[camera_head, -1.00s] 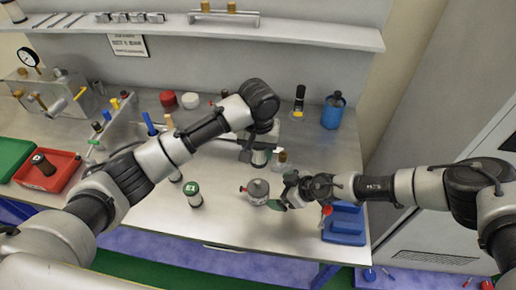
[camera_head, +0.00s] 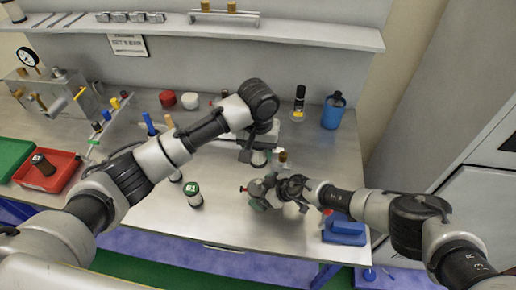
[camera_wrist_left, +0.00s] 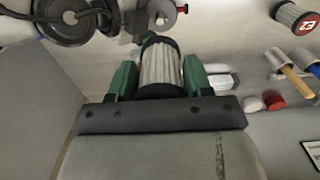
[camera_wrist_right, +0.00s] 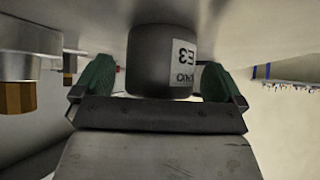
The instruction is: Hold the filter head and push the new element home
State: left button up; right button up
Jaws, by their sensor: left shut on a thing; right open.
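My left gripper (camera_head: 257,152) is shut on a pale pleated filter element (camera_wrist_left: 160,68) with a dark end rim. It stands upright over the bench, and its other end (camera_head: 259,158) shows just below the jaws. A grey round canister with a small red knob (camera_head: 256,187), which looks like the filter head, stands in front of it. My right gripper (camera_head: 270,196) is open at this canister. In the right wrist view, a dark cylinder labelled E3 (camera_wrist_right: 160,62), seemingly the same body, lies between the open fingers. Whether the fingers touch it I cannot tell.
A brass-topped fitting (camera_head: 282,157) stands close behind the right gripper. A blue block (camera_head: 344,230) is at the front right. A blue bottle (camera_head: 333,112), red cap (camera_head: 168,99) and red tray (camera_head: 50,165) are farther off.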

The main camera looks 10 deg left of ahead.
dwell(0.7)
jog(key=c, duration=0.9)
jog(key=shift+s+d+f, duration=0.1)
jog(key=shift+s+f, duration=0.15)
jog(key=shift+f, duration=0.05)
dwell(0.7)
jog(key=o, duration=0.8)
jog(key=shift+o, duration=0.5)
jog(key=shift+w+r, duration=0.15)
jog(key=shift+w, duration=0.05)
